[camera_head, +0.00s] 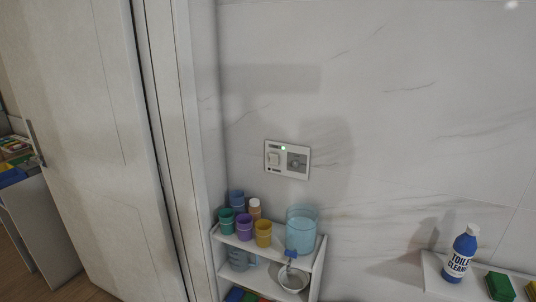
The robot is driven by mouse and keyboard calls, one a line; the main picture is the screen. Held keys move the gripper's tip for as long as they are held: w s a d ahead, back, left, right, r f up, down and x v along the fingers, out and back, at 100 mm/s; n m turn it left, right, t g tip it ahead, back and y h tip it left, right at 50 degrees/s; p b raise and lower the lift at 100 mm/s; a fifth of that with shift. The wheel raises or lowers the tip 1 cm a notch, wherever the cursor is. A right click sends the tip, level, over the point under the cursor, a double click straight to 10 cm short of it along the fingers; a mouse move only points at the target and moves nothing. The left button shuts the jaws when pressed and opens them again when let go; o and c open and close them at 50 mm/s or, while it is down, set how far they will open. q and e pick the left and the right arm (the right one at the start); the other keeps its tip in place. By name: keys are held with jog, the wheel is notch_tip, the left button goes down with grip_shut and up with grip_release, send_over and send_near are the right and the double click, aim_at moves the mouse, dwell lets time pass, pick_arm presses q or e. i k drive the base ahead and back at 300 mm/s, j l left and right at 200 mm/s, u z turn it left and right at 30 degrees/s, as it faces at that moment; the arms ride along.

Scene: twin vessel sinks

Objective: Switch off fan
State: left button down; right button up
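A wall control panel (287,159) is fixed to the marble wall near the middle of the head view. It has a light switch-like button (274,159) on its left half, a round grey knob (297,162) on its right half and a small green light on its top edge. No label on it is readable. No fan shows in this view. Neither of my grippers is in view.
A white shelf (257,248) below the panel holds several coloured cups, a clear blue container (301,229) and other items. A blue toilet cleaner bottle (461,254) stands on a ledge at right. A white door (85,140) is at left. The wall around the panel is clear.

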aim_at(274, 159)
jog(key=i+j+z, duration=0.15)
jog(key=i+j, duration=0.55)
jog(key=i, duration=0.15)
